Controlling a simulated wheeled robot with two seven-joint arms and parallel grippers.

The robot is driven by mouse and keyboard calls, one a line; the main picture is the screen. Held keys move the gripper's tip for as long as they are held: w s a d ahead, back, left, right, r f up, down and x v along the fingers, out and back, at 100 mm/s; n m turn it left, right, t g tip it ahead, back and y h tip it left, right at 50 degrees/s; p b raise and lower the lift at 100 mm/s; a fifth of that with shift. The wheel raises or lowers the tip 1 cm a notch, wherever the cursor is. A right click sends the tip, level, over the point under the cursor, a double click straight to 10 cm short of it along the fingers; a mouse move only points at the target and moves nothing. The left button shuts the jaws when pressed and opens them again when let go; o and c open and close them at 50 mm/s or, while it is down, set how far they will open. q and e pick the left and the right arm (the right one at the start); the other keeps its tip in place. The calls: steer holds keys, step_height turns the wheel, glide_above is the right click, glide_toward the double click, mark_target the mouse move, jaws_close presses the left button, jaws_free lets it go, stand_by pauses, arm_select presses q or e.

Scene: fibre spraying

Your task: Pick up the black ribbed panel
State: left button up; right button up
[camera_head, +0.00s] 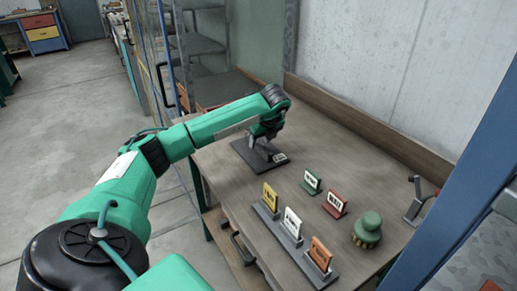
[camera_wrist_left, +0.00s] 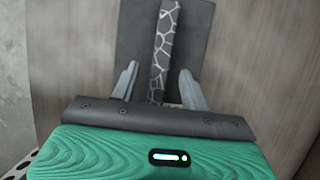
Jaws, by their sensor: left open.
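The black ribbed panel (camera_head: 246,152) is a dark flat plate lying on the wooden table near its far left part. In the left wrist view the panel (camera_wrist_left: 195,38) has a raised upright rib (camera_wrist_left: 164,45) with a pale cracked pattern along its middle. My left gripper (camera_head: 262,140) is over the panel, pointing down. Its open fingers (camera_wrist_left: 158,72) stand on either side of the rib, with visible gaps. My arm and gripper hide part of the panel in the head view. My right gripper is not in view.
On the table (camera_head: 240,190) are a grey rack (camera_head: 268,222) with yellow, white and orange signs, a green sign (camera_head: 312,183), a red sign (camera_head: 335,204), a green knobbed object (camera_head: 367,230) and a grey bracket (camera_head: 415,208). A wooden back rail (camera_head: 370,130) runs behind.

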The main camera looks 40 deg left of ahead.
arm_select(q)
steer(key=shift+x, duration=1)
steer(key=shift+a, duration=0.1)
steer(key=shift+r, duration=0.1)
steer(key=shift+c, duration=0.3)
jaws_close()
steer(key=shift+r, duration=0.1)
